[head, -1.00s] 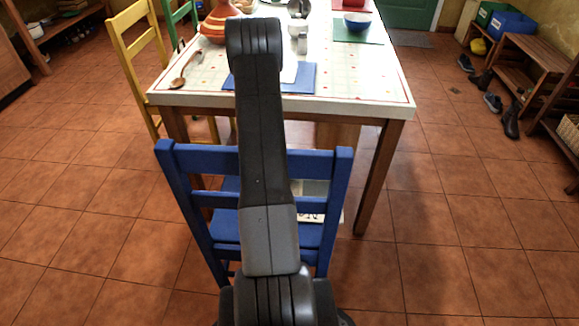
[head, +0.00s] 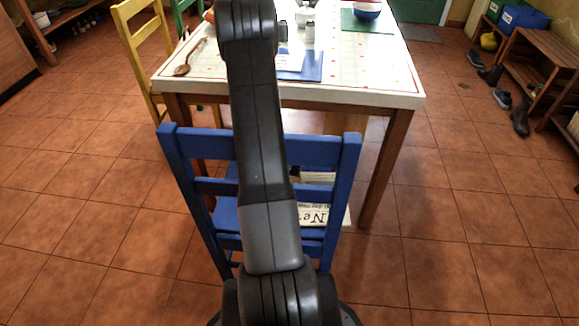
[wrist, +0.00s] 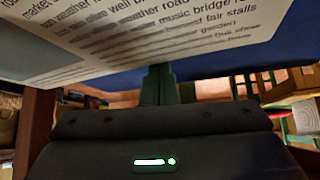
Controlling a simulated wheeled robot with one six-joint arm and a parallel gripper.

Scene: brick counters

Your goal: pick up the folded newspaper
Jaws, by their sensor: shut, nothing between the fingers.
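The folded newspaper (head: 313,214) lies on the seat of the blue chair (head: 347,160). In the head view it shows through the chair back, and my arm covers part of it. In the wrist view its printed page (wrist: 150,35) fills the top, with the blue seat (wrist: 215,75) beside it. My gripper (wrist: 160,72) shows in the wrist view with its fingers together and empty, close to the newspaper's edge. I cannot tell whether they touch. In the head view my gripper is hidden behind my arm.
A white-topped table (head: 375,75) stands just behind the chair, with a wooden spoon (head: 188,60), a blue mat (head: 305,66) and a blue bowl (head: 366,10). A yellow chair (head: 140,45) stands at left. Shoes (head: 520,118) lie by a wooden rack at right. Tiled floor is open on both sides.

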